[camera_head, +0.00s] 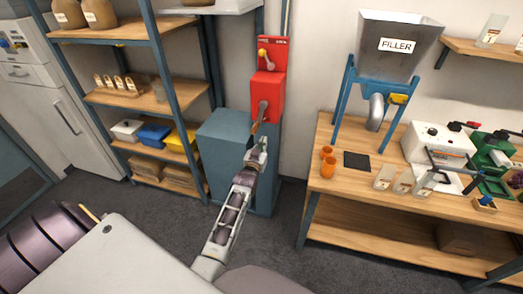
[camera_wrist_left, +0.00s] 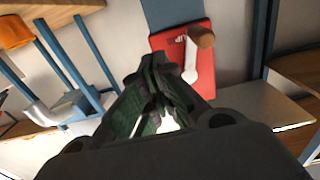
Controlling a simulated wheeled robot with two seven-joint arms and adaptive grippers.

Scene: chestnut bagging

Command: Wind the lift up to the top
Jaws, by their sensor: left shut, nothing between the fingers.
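The lift's red crank box (camera_head: 267,92) is on a blue post, with a grey crank arm (camera_head: 263,108) and brown handle (camera_head: 254,127). The wrist view shows the box (camera_wrist_left: 203,88), the pale crank arm (camera_wrist_left: 189,62) and the brown handle (camera_wrist_left: 202,38). A smaller red panel with a yellow-knobbed lever (camera_head: 264,55) is above. A pale platform (camera_head: 222,6) shows at the top edge, partly cut off. My left gripper (camera_head: 261,143) is shut and empty, just below the handle; in the wrist view its fingertips (camera_wrist_left: 156,62) look apart from the handle. My right gripper is not in view.
A blue-grey cabinet (camera_head: 226,140) stands beside and behind my left arm. A shelf rack (camera_head: 145,98) with bins and sacks is at left. A wooden workbench (camera_head: 325,184) with the filler hopper (camera_head: 385,60) and orange cups (camera_head: 328,170) is at right.

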